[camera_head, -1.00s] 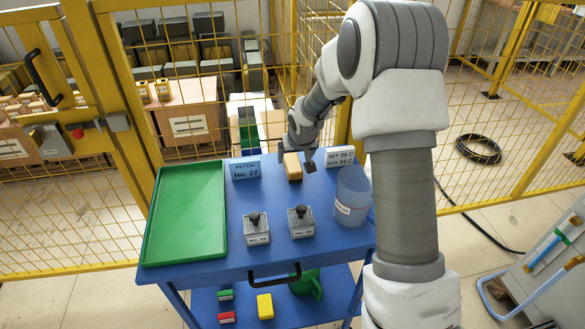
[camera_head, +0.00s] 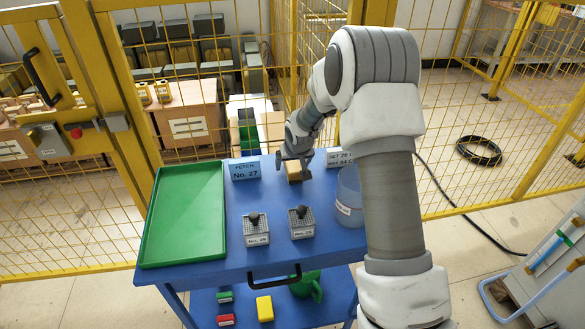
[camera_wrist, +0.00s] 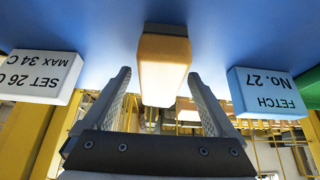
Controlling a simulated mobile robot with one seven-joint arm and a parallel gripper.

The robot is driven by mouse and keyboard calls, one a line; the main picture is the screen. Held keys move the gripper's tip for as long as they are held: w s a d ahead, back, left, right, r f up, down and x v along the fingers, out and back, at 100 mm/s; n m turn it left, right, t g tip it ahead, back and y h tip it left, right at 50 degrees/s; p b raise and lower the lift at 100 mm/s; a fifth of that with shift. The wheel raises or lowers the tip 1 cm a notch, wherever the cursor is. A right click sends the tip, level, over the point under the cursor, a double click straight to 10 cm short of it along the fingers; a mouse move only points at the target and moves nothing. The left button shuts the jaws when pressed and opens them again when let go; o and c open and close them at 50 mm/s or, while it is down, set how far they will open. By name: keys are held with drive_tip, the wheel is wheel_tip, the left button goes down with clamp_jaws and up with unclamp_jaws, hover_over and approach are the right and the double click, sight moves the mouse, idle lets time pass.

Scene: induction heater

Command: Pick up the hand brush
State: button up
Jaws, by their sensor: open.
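The hand brush appears to be the tan, wooden-looking block (camera_head: 293,171) at the back of the blue table. In the wrist view my gripper (camera_wrist: 160,90) is open, with one finger on each side of the block and a gap on both sides. The bristles cannot be made out.
On the blue table (camera_head: 200,277) stand a green tray (camera_head: 185,215), a "FETCH No. 27" sign (camera_head: 244,170), a "SET 26 C" sign (camera_head: 338,157), two grey blocks with black knobs (camera_head: 256,229) (camera_head: 301,221) and a clear container (camera_head: 349,197). Yellow mesh fencing stands behind.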

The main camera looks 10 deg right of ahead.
drive_tip(key=shift+f, duration=0.15)
idle(0.3)
clamp_jaws()
